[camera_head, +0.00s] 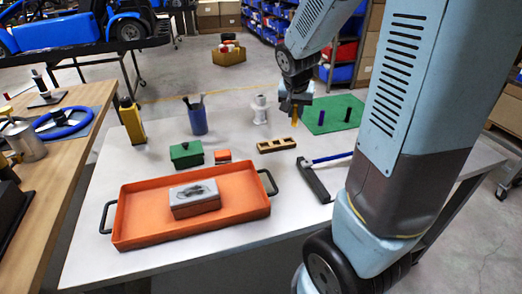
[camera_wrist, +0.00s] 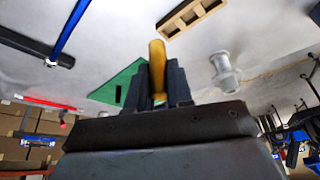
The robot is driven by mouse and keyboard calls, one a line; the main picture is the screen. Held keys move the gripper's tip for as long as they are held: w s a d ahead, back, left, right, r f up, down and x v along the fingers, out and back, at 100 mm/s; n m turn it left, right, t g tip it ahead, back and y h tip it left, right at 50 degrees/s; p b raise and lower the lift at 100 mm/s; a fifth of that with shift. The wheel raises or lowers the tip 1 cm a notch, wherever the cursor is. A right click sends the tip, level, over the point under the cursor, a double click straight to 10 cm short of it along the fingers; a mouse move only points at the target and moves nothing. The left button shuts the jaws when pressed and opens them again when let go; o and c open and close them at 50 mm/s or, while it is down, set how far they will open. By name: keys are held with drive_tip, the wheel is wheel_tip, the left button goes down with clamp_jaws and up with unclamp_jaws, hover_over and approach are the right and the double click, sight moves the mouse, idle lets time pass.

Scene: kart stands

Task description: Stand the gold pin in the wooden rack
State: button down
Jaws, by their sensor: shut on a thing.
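The gold pin (camera_wrist: 157,68) is held upright between the two dark fingers of my gripper (camera_wrist: 163,82) in the wrist view. In the head view my gripper (camera_head: 295,104) hangs over the table, with the gold pin (camera_head: 295,121) pointing down below it. The wooden rack (camera_head: 276,145) is a small block with several holes, lying on the table just in front of and left of the pin. It also shows in the wrist view (camera_wrist: 189,17), apart from the pin. Its holes look empty.
A green mat (camera_head: 333,112) with two dark blue pins lies behind right. A white fitting (camera_head: 260,109) stands left of my gripper. A blue-handled squeegee (camera_head: 314,181) lies right of the rack. An orange tray (camera_head: 128,232) with a grey box fills the front left.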

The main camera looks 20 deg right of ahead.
drive_tip(key=shift+m, duration=0.3)
drive_tip(key=w+a+f, duration=0.2)
drive_tip(key=f, duration=0.1)
drive_tip(key=w+a+f, duration=0.2)
drive_tip(key=w+f, duration=0.1)
drive_tip(key=w+a+f, duration=0.2)
drive_tip(key=f, duration=0.1)
drive_tip(key=shift+w, duration=0.15)
drive_tip(key=shift+w+a+f, duration=0.35)
drive_tip(key=shift+a+f, duration=0.05)
drive_tip(key=shift+f, duration=1.75)
drive_tip(key=c, duration=1)
unclamp_jaws()
